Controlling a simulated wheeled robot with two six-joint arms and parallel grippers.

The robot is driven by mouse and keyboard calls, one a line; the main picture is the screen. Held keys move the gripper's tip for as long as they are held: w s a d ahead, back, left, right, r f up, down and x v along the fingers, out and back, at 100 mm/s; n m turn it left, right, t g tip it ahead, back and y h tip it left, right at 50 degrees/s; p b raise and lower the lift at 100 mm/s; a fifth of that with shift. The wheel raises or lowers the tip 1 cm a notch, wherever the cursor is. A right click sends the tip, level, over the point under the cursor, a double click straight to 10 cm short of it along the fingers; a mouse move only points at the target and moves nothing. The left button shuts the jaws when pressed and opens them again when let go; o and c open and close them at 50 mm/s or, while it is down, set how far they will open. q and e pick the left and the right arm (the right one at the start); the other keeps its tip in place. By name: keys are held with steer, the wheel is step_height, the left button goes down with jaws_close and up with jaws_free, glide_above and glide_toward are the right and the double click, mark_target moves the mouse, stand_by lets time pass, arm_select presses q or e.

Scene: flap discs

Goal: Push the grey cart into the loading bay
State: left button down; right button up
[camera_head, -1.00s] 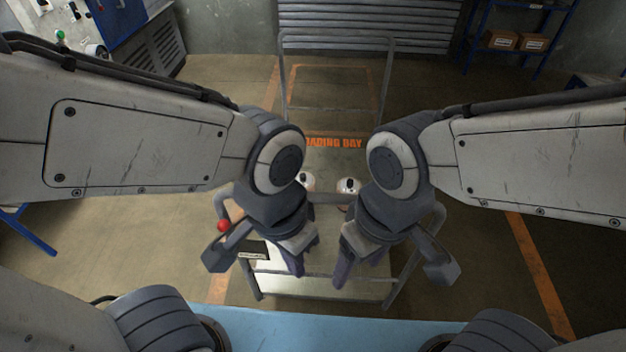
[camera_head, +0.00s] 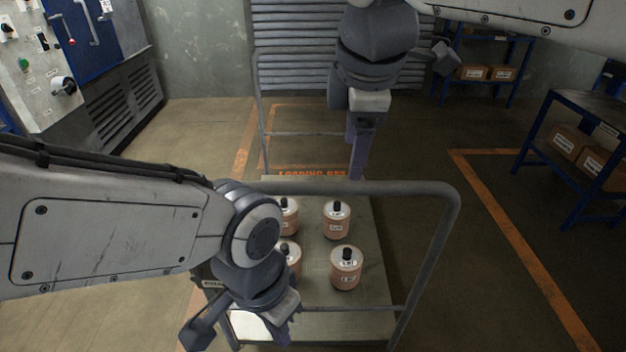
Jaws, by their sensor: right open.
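The grey cart (camera_head: 372,295) stands in the middle, its near push rail (camera_head: 400,187) a bent grey tube. Several copper-coloured canisters with white tops and black knobs stand on its deck. The loading bay (camera_head: 300,105) is outlined in orange on the floor behind it, with orange lettering partly hidden by the rail. My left gripper (camera_head: 283,328) points down at the near left corner of the cart, below the rail; its jaws are not clear, nor is any contact. My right gripper (camera_head: 355,160) is open and raised, appearing above the rail in the picture, empty.
A grey shutter (camera_head: 300,60) closes the back wall. A control cabinet (camera_head: 115,90) stands at the left. A blue shelf (camera_head: 487,88) and a blue bench (camera_head: 592,115) with boxes stand at the right. The floor right of the cart is open.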

mark_target(347, 184)
steer(key=b+x, duration=0.7)
steer(key=x, duration=0.3)
steer(key=shift+f, duration=0.2)
steer(key=shift+w+f, duration=0.15)
steer(key=shift+f, duration=0.1)
jaws_close()
steer(key=shift+r, duration=0.1)
stand_by(1.0)
